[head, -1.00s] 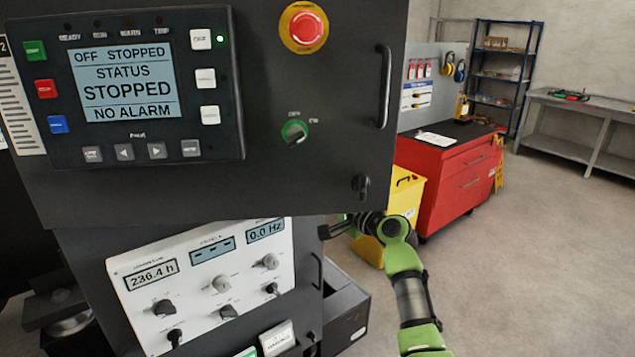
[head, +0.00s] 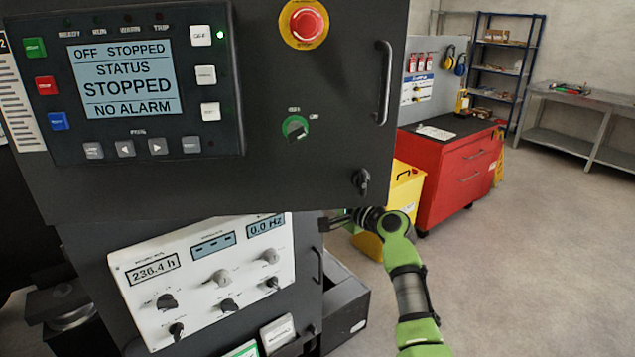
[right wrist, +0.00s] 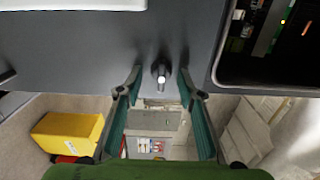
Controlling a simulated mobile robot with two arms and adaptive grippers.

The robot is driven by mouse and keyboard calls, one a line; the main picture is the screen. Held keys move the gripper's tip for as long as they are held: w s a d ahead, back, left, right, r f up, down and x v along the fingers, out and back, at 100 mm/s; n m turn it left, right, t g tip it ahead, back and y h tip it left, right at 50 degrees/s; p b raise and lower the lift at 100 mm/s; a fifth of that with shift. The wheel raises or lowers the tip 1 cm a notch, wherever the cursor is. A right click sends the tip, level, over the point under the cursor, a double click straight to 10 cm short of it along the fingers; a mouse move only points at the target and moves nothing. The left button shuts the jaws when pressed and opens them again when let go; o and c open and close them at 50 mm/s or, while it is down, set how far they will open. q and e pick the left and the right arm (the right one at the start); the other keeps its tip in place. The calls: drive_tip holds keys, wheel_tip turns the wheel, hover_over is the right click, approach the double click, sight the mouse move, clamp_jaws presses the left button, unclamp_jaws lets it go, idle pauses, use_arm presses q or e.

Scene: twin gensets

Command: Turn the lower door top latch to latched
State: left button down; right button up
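The lower door is dark, with a white instrument panel (head: 205,275) on it and a bar handle (head: 317,265) near its right edge. In the right wrist view a small latch knob with a light stripe (right wrist: 161,74) stands out from the dark door face. My right gripper (right wrist: 160,88) is open, with one finger on each side of the knob and gaps visible between. In the head view my right gripper (head: 332,222) is at the lower door's upper right corner and hides the latch there. My left gripper is not in view.
The upper door (head: 270,170) overhangs the lower one, with its own bar handle (head: 384,84) and latch (head: 361,181). A yellow bin (head: 405,190) and red tool cabinet (head: 458,180) stand behind my right arm. Floor on the right is clear.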

drive_tip(key=v, duration=1.2)
